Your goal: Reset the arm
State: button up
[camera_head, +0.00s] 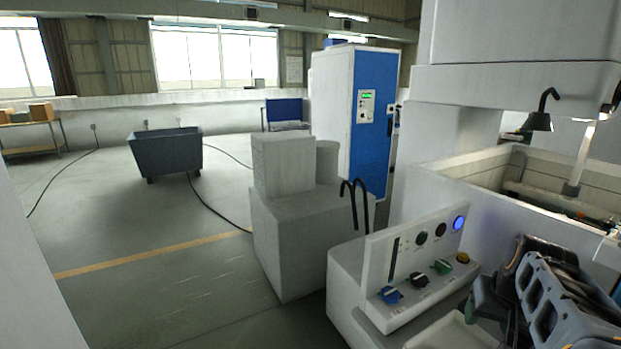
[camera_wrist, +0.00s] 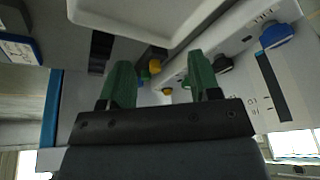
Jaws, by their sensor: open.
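My gripper (camera_wrist: 161,75) shows in the wrist view with two green fingers set wide apart, open, with nothing held between them. In the head view my arm is folded at the lower right, and a green finger of the gripper (camera_head: 471,308) shows just right of the control panel. The control panel (camera_head: 415,262) has a blue knob (camera_head: 390,295), a dark knob (camera_head: 418,279), a green knob (camera_head: 442,267), a yellow button (camera_head: 463,258) and a lit blue button (camera_head: 459,222). In the wrist view the blue knob (camera_wrist: 276,36) is at the upper right, apart from the fingers.
A pale tray (camera_head: 447,334) lies near the gripper; it also shows in the wrist view (camera_wrist: 140,30). The machine tank (camera_head: 440,172) stands behind my arm. A blue-and-white cabinet (camera_head: 372,120) and dark cart (camera_head: 166,150) stand farther back.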

jog(key=shift+n, duration=0.6)
jog(key=s+a+f, duration=0.1)
jog(key=a, duration=0.2)
jog(key=s+a+f+p, duration=0.1)
jog(key=a, duration=0.2)
jog(key=s+a+f, duration=0.1)
jog(key=a+f, duration=0.1)
jog(key=a, duration=0.2)
jog(key=shift+f+p, duration=0.1)
jog(key=shift+p, duration=0.2)
jog(key=s+a+n+p, duration=0.1)
jog(key=s+a+n, duration=0.1)
jog(key=a, duration=0.5)
jog(key=shift+s+n+y, duration=0.2)
jog(key=shift+n+y, duration=0.1)
jog(key=shift+n, duration=0.3)
